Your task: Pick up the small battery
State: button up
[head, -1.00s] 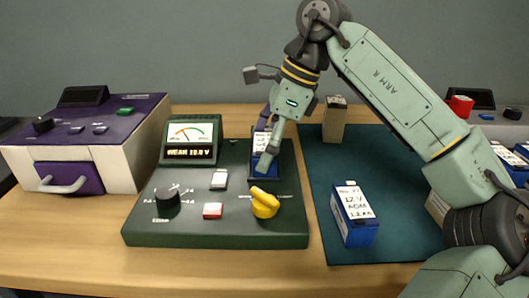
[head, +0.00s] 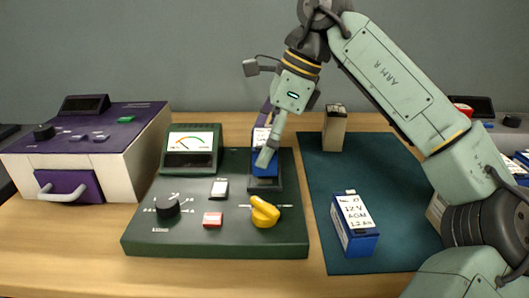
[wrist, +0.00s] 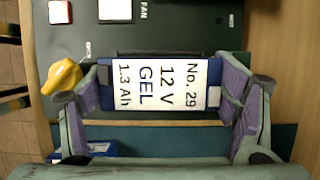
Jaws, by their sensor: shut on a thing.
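A small blue battery (head: 265,170) with a white label is held at the bay of the green tester (head: 190,238). In the wrist view the battery (wrist: 160,84) reads "No. 29 12 V GEL 1.3 Ah". My gripper (head: 266,154) is shut on it, with a purple-grey finger pad on each side of it in the wrist view. The battery stands about upright, slightly above the dark bay (head: 266,187); I cannot tell whether its bottom is fully clear. The tester's display (head: 190,159) is dark.
A blue battery (head: 360,242) marked 12 V AGM 1.2 Ah stands on the teal mat (head: 310,190), with a beige battery (head: 334,132) at the back. A white and purple box (head: 125,155) is at left. A yellow knob (head: 264,212) sits in front of the bay.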

aim_at(264, 137)
notch_tip(264, 137, up, 24)
jog(key=p, duration=1)
jog(key=shift+f, duration=0.25)
jog(key=shift+r+p, duration=0.9)
jog(key=shift+p, duration=0.1)
jog(key=shift+a+f, duration=0.1)
